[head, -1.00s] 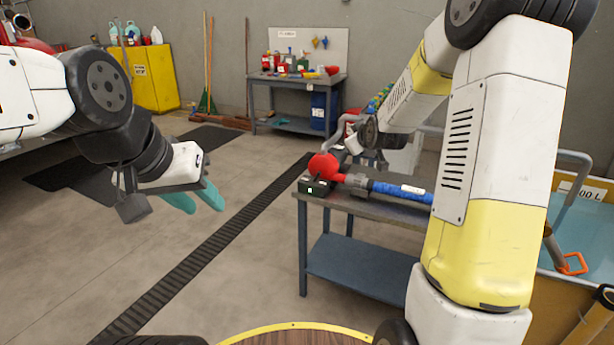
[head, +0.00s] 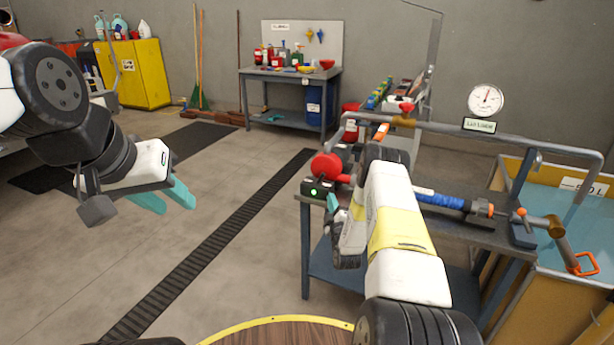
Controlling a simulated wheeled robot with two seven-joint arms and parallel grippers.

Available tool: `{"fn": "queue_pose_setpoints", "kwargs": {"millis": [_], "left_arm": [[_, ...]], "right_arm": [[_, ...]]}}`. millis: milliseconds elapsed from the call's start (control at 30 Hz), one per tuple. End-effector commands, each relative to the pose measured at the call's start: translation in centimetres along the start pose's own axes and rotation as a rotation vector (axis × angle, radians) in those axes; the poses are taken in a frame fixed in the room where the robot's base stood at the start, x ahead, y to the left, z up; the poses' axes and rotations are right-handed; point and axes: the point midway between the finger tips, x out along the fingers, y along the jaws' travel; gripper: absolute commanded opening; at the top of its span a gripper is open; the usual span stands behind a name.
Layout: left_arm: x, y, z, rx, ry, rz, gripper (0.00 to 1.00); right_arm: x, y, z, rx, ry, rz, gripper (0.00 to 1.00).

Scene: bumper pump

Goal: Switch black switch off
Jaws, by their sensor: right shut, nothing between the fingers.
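The black switch (head: 317,188) is a small dark box on the near left corner of the grey bench, with a green light lit on its front. A red round pump part (head: 327,165) stands just behind it. My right gripper (head: 333,204) is shut and empty, its teal fingertip just below and right of the switch box; my wrist hides most of it, and I cannot tell whether it touches. My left gripper (head: 166,197) is open and empty over the floor at the left, far from the bench.
The grey bench (head: 460,235) also carries a blue-sleeved pipe (head: 440,200). A pressure gauge (head: 486,100) stands above pipework behind it. A water tank (head: 575,215) is at the right. The floor left of the bench is clear.

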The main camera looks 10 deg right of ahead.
Motion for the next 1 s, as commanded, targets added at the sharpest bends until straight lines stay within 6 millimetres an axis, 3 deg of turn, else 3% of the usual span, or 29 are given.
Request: {"fn": "queue_pose_setpoints", "kwargs": {"millis": [33, 200, 633, 767, 1000], "left_arm": [[0.0, 0.0, 0.0, 0.000, 0.000, 0.000, 0.36], [0.0, 0.0, 0.0, 0.000, 0.000, 0.000, 0.36], [0.0, 0.0, 0.0, 0.000, 0.000, 0.000, 0.36], [0.0, 0.0, 0.0, 0.000, 0.000, 0.000, 0.36], [0.0, 0.0, 0.0, 0.000, 0.000, 0.000, 0.36]], "right_arm": [[-1.0, -1.0, 0.5, -0.012, 0.000, 0.015, 0.00], [-2.9, -2.2, 1.1, -0.047, 0.009, 0.061, 0.00], [-3.1, -2.4, 1.2, -0.053, 0.011, 0.072, 0.00], [-2.3, -2.2, 1.1, -0.053, 0.011, 0.074, 0.00], [2.1, -1.8, 1.1, -0.053, 0.011, 0.076, 0.00]]}}
